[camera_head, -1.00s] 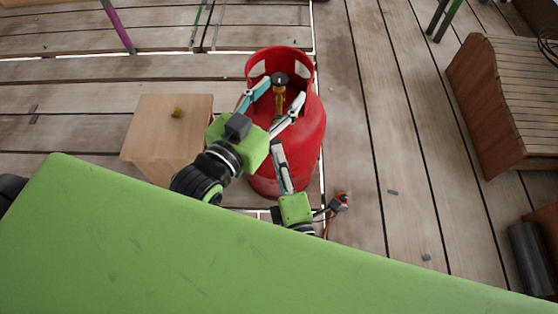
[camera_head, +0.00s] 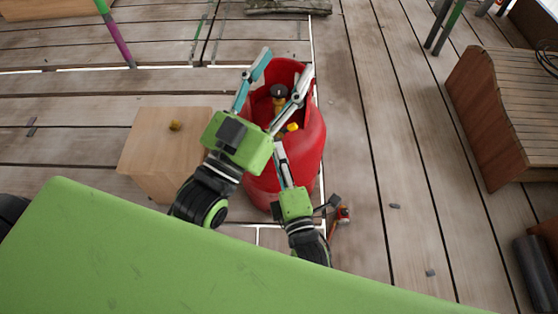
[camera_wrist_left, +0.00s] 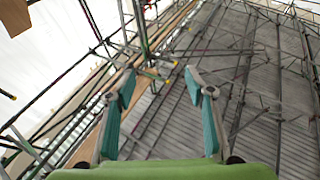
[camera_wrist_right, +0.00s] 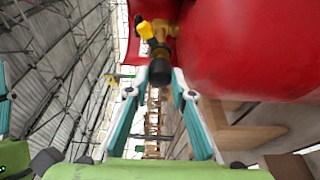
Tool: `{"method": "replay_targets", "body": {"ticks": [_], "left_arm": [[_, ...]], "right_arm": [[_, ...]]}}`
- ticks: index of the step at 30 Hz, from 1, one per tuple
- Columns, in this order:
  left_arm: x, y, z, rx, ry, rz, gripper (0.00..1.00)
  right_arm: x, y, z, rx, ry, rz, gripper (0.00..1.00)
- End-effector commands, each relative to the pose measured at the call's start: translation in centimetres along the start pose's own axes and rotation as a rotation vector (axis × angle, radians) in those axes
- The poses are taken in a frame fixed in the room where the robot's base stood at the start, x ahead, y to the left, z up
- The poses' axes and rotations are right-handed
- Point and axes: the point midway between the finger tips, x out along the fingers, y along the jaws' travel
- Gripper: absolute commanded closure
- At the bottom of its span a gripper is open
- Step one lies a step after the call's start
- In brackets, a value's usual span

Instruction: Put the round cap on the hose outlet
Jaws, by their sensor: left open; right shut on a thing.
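The red gas cylinder (camera_head: 300,165) stands upright, with a brass valve topped by a dark round knob (camera_head: 278,90) inside its collar. A yellow part (camera_head: 291,127) shows at the near side; the right wrist view shows yellow (camera_wrist_right: 145,30) on the valve. I cannot tell whether it is the outlet or the round cap. My left gripper (camera_head: 287,61) is open and empty above the collar.
A small orange-and-dark object (camera_head: 343,214) lies on the planks at right. A wooden bench (camera_head: 500,115) is farther right. The planks between are mostly clear.

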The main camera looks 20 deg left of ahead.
Motion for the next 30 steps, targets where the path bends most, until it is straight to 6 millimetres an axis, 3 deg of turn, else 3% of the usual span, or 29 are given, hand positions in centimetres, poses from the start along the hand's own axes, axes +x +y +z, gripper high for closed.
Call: {"method": "replay_targets", "body": {"ticks": [9,30], "left_arm": [[0.0,0.2,-1.6,-0.003,0.076,0.004,0.51],[0.0,0.2,-1.7,-0.003,0.079,0.004,0.51]], "right_arm": [[0.6,0.0,0.1,0.000,0.001,0.000,0.97],[0.8,0.2,0.2,0.000,-0.001,0.003,0.97]]}}
